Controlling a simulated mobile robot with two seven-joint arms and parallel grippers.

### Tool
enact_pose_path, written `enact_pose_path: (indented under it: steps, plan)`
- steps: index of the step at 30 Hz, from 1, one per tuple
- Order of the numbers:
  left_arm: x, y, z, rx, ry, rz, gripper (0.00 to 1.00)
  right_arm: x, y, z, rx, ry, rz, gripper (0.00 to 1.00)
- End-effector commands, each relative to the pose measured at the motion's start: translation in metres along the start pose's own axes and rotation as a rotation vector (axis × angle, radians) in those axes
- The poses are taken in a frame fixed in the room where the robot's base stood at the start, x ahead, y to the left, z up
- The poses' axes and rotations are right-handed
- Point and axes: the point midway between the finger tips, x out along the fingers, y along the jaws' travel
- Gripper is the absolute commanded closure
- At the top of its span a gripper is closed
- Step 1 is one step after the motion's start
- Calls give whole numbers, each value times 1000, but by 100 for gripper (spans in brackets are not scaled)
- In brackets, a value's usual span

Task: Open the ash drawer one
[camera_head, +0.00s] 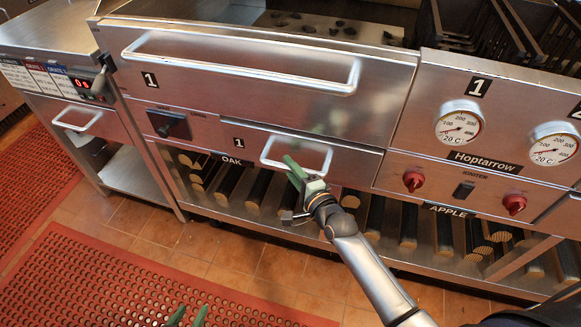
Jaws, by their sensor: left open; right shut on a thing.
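Ash drawer one (347,167) is the small steel front marked "1" under the big grill front, in the middle of the head view. Its pale loop handle (328,152) faces me. My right gripper (293,166), with green fingers, reaches up from the lower right and is shut on the lower left part of this handle. The fingers hide part of the handle. Whether the drawer stands slightly out is hard to tell. My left gripper (187,317) shows only as two green fingertips at the bottom edge; they are apart and empty.
Above is a wide front with a long handle (240,68). Right are gauges (459,123) and red knobs (413,181). Below, a shelf holds several logs (405,225). A steel side cabinet (45,35) stands left. Red mats (130,275) lie on the open tiled floor.

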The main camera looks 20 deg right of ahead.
Motion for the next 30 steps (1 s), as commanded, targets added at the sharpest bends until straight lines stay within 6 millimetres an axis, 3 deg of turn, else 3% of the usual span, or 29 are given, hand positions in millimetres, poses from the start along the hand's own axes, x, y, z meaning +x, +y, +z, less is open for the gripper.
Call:
enact_pose_path:
  steps: [4,30]
  plan:
    - [0,0,1,0,-1,0,50,0,0,0,0,0,0,100]
    - [1,0,-2,2,5,0,50,0,0,0,-1,1,1,100]
